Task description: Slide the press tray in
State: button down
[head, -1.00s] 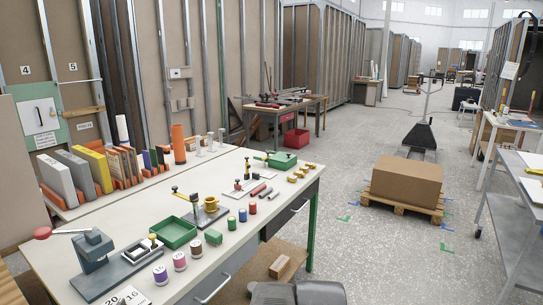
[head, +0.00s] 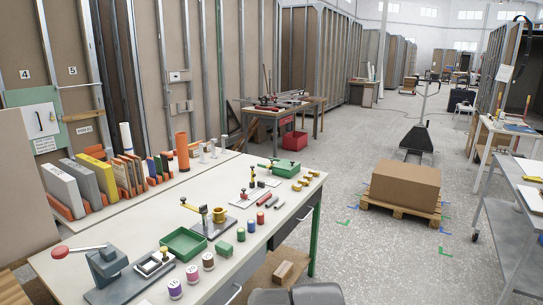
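The press (head: 108,262) stands at the near left end of the workbench (head: 75,243), a grey body with a red-knobbed lever pointing left. Its tray (head: 154,263), a pale square frame on the grey base rail, sits out to the right of the press body, apart from it. A small yellow-topped piece shows at the tray's far edge. My gripper is not in view, so I cannot see whether it is open or shut.
A green tray (head: 184,243) stands just behind the press tray. Several coloured spools, one of them purple (head: 175,289), line the bench's front edge. A brass fixture (head: 220,215) stands farther back.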

aim_at(150, 266)
jog(key=l, duration=0.15)
jog(key=i+j+u, duration=0.1)
jog(key=i+u, duration=0.2)
jog(key=i, duration=0.75)
